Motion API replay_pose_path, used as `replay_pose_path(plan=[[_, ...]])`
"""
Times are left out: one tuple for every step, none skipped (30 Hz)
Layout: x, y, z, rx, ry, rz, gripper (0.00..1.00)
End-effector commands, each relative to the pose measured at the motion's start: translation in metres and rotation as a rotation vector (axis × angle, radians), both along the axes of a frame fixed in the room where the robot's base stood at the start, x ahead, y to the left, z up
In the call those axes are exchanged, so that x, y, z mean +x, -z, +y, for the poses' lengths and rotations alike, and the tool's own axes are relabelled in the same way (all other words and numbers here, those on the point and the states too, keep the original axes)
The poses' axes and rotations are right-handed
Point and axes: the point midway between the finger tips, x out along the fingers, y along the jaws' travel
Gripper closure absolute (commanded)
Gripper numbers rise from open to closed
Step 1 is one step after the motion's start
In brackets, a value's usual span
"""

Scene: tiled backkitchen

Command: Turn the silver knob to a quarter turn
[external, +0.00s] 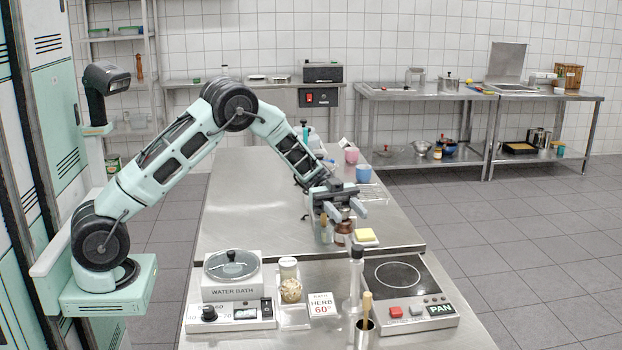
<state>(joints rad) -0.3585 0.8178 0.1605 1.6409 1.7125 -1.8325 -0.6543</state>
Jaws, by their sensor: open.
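The hot plate (398,275) at the front right has a red button (396,312) and a small grey button or knob (417,310). My gripper (345,215) is open over the table, behind both appliances and above a brown jar (343,233). It is well apart from the controls.
A tall pepper mill-like bottle (355,280), a jar (290,284), a "HERB 60°" card (321,305) and a cup with a wooden handle (365,325) stand between the appliances. A yellow block (365,235) lies near my gripper. The table's left middle is clear.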

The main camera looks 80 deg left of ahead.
Motion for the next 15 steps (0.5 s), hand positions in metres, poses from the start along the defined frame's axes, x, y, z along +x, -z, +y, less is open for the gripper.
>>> replay_pose_path(plan=[[-0.001, 0.002, 0.006, 0.001, -0.003, 0.000, 0.56], [-0.001, 0.002, 0.011, 0.001, -0.003, 0.000, 0.56], [-0.003, 0.002, 0.017, 0.000, -0.004, 0.000, 0.56], [-0.004, 0.002, 0.023, 0.000, -0.004, 0.000, 0.56], [-0.005, 0.003, 0.028, 0.001, -0.004, 0.000, 0.56], [-0.005, -0.009, 0.026, 0.002, 0.000, -0.005, 0.56], [-0.005, -0.016, 0.025, 0.002, 0.000, -0.006, 0.56], [-0.005, -0.022, 0.025, 0.002, 0.000, -0.006, 0.56], [-0.005, -0.030, 0.025, 0.002, 0.000, -0.006, 0.56], [-0.005, -0.035, 0.025, 0.002, 0.000, -0.005, 0.56], [-0.005, -0.040, 0.025, 0.001, 0.000, -0.005, 0.56], [-0.005, -0.046, 0.025, 0.001, 0.000, -0.003, 0.56], [-0.005, -0.051, 0.025, 0.001, 0.000, -0.003, 0.56], [-0.005, -0.054, 0.025, 0.001, 0.000, -0.003, 0.56], [-0.005, -0.059, 0.025, 0.000, 0.000, -0.001, 0.56]])
